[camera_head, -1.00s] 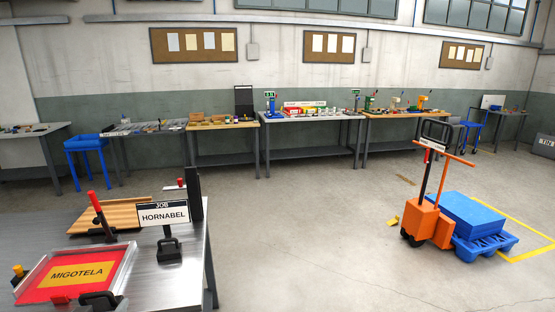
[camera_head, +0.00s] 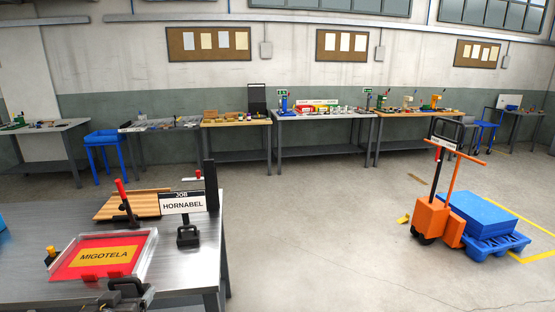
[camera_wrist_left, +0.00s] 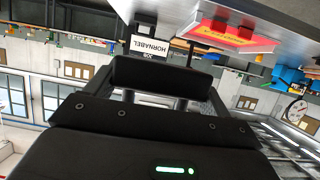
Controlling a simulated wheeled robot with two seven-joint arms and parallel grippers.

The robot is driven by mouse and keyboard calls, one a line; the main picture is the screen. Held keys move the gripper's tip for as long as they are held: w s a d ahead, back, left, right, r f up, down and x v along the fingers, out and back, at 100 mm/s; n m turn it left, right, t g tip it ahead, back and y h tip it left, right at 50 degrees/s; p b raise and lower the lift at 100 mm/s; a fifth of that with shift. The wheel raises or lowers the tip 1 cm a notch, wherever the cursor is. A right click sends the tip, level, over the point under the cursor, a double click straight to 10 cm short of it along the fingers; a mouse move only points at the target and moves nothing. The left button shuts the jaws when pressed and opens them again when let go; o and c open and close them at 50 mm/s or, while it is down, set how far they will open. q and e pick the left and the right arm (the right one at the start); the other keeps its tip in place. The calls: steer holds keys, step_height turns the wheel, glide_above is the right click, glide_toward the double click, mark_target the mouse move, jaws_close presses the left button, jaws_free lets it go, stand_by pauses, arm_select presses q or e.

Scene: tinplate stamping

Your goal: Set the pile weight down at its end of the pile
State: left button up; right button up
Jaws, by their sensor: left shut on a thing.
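My left gripper (camera_head: 118,298) shows at the bottom edge of the head view, at the near side of the steel table (camera_head: 52,232). It is shut on a black thing with a loop handle, which I take for the pile weight (camera_head: 127,284). Its lower part is hidden. The left wrist view is upside down and mostly filled by the black gripper (camera_wrist_left: 160,110). My right gripper is not in view.
A clear-rimmed tray with a red and yellow MIGOTELA sheet (camera_head: 108,257) lies just beyond the gripper. A red-handled lever (camera_head: 124,200) and a slatted wooden board (camera_head: 120,206) are behind it. An orange pallet truck (camera_head: 437,215) with blue load stands right. The floor between is clear.

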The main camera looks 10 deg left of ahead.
arm_select(q)
steer(key=w+d+r+m+h, duration=0.1)
steer(key=w+d+r+h, duration=0.1)
steer(key=w+d+r, duration=0.2)
steer(key=w+d+r+m+h, duration=0.2)
steer(key=w+d+r, duration=0.2)
steer(key=d+r, duration=0.6)
steer(key=d, duration=0.7)
steer(key=shift+d+r+m+t, duration=0.15)
steer(key=shift+r+m+t, duration=0.15)
steer(key=shift+r+t, duration=0.1)
steer(key=shift+a+f, duration=0.2)
steer(key=shift+a, duration=0.05)
steer(key=shift+d, duration=0.1)
stand_by(1.1)
